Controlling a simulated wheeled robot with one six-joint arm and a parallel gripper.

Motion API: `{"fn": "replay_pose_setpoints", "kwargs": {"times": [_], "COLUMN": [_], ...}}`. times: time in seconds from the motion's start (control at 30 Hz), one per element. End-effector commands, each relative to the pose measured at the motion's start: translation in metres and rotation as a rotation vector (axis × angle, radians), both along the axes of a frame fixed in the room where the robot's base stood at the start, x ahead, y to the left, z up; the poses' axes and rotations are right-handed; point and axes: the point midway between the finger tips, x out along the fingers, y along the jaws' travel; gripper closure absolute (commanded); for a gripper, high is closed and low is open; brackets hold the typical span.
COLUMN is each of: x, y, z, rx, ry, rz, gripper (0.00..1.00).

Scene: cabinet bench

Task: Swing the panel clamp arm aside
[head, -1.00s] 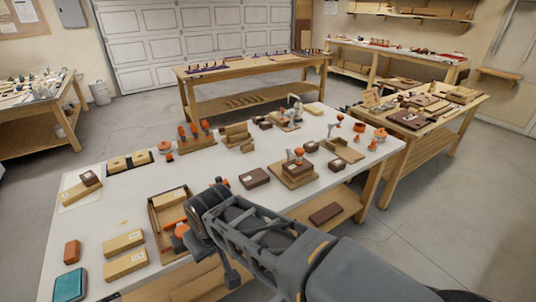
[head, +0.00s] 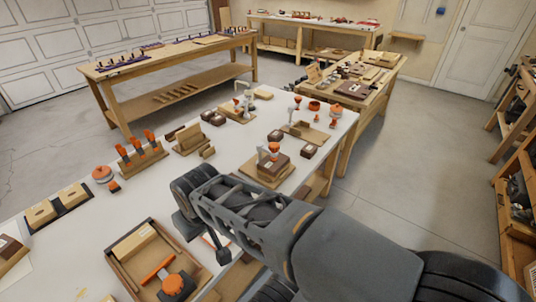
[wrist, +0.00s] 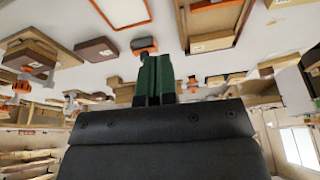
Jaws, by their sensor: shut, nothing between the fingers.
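A clamp with a pale metal body and an orange knob (head: 273,148) stands on a wooden block fixture (head: 268,172) near the bench's right edge in the head view. Another pale arm-like fitting (head: 243,100) stands on a wooden board farther back. I cannot tell for sure which one is the panel clamp. My gripper (wrist: 158,60) shows in the wrist view with its green fingers shut and empty. In the head view my arm lies over the front edge of the bench, apart from the clamp, and its fingertips are not clear.
A wooden tray (head: 112,256) holds an orange-handled tool (head: 172,285). A rack of orange-handled tools (head: 140,158) stands to the left on the white bench top (head: 75,222). Dark boxes (head: 308,151) lie beside the clamp.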

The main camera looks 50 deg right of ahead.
Motion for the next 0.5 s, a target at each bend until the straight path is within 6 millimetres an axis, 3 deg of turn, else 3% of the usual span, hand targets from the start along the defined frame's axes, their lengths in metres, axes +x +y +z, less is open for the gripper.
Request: {"fn": "replay_pose_setpoints", "kwargs": {"times": [0.17, 0.27, 0.37, 0.5], "x": [0.0, 0.002, 0.008, 0.025], "y": [0.0, -0.007, -0.03, -0.087], "z": [-0.001, -0.011, -0.034, -0.078], "rx": [-0.001, -0.034, -0.138, -0.407], "ry": [0.001, 0.021, 0.074, 0.187], "rz": [0.0, -0.007, -0.025, -0.081], "gripper": [1.0, 1.0, 1.0, 1.0]}}
